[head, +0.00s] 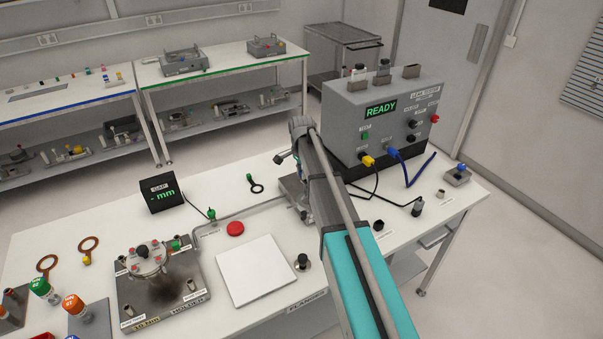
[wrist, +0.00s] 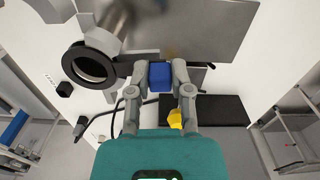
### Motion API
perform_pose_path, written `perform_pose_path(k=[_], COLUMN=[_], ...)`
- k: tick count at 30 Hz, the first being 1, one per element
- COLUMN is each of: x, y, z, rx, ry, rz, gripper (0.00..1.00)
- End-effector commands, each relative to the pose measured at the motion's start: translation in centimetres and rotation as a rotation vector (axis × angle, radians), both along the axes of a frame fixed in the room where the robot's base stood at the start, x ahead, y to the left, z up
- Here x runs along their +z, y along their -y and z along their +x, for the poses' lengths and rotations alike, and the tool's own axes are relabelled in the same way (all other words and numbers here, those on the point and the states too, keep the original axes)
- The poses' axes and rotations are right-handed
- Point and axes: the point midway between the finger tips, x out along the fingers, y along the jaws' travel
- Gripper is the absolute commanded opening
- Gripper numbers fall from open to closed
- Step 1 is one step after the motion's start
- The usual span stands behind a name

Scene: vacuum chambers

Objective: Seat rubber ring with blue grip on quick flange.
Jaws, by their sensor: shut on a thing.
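My gripper (wrist: 160,72) is shut on the blue grip (wrist: 161,77) in the wrist view. The black rubber ring (wrist: 70,62) is to the left of the grip, apparently joined to it by a dark tab. A grey metal pipe with a flanged end (wrist: 104,40), which looks like the quick flange, is just above the ring in the picture. The ring overlaps the flange's edge in this view; I cannot tell whether they touch. In the head view my arm hides the gripper, the blue grip and the ring.
The grey leak tester (head: 385,115) reads READY, with yellow and blue plugs and cables. A ring with a green grip (head: 255,186) lies on the table. A white square plate (head: 257,270), a red disc (head: 235,229) and a chamber fixture (head: 160,280) are to the left.

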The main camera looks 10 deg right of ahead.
Motion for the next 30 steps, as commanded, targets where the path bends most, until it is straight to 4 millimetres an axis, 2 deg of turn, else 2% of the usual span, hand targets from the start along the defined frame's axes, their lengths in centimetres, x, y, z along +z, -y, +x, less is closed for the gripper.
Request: perform_pose_path(k=[30], x=[-0.75], y=[-0.17], z=[0.0], rx=[0.001], ry=[0.0], rz=[0.0], gripper=[0.0])
